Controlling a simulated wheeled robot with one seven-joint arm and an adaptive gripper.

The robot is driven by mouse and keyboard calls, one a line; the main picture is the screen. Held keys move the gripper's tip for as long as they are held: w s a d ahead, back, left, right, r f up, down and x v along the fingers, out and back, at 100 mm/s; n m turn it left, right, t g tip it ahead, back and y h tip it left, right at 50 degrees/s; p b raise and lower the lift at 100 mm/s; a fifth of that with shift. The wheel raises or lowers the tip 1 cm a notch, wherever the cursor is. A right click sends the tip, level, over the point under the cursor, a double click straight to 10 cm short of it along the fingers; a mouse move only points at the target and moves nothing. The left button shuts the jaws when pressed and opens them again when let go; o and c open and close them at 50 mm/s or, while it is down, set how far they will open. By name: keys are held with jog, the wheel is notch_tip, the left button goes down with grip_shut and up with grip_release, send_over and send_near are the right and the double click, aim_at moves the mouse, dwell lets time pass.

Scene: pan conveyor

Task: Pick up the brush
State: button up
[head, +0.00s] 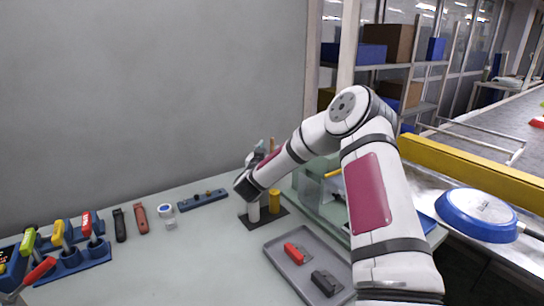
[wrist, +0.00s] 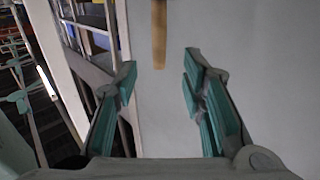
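In the wrist view, a light wooden handle (wrist: 159,35), which looks like the brush's, hangs down from the top edge, between and just beyond my fingertips. My gripper (wrist: 158,72) has its teal-padded fingers wide apart, with nothing between the pads. In the head view, my gripper (head: 257,158) is over the dark holder base (head: 280,218) at the back of the table. A thin wooden tip (head: 272,145) shows just right of it. The brush head is not clearly visible; my wrist hides part of the holder.
A yellow cylinder (head: 274,201) and a white cylinder (head: 253,212) stand on the holder. A grey tray (head: 272,258) with a red and a black block lies in front. Tools and blue racks (head: 75,262) fill the left. A blue pan (head: 477,214) lies at right.

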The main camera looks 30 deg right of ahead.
aim_at(272, 142)
jog(key=shift+b+x, duration=0.5)
jog(key=shift+x, duration=2.95)
jog(key=shift+s+r, duration=0.1)
jog(key=shift+r, duration=0.05)
grip_shut()
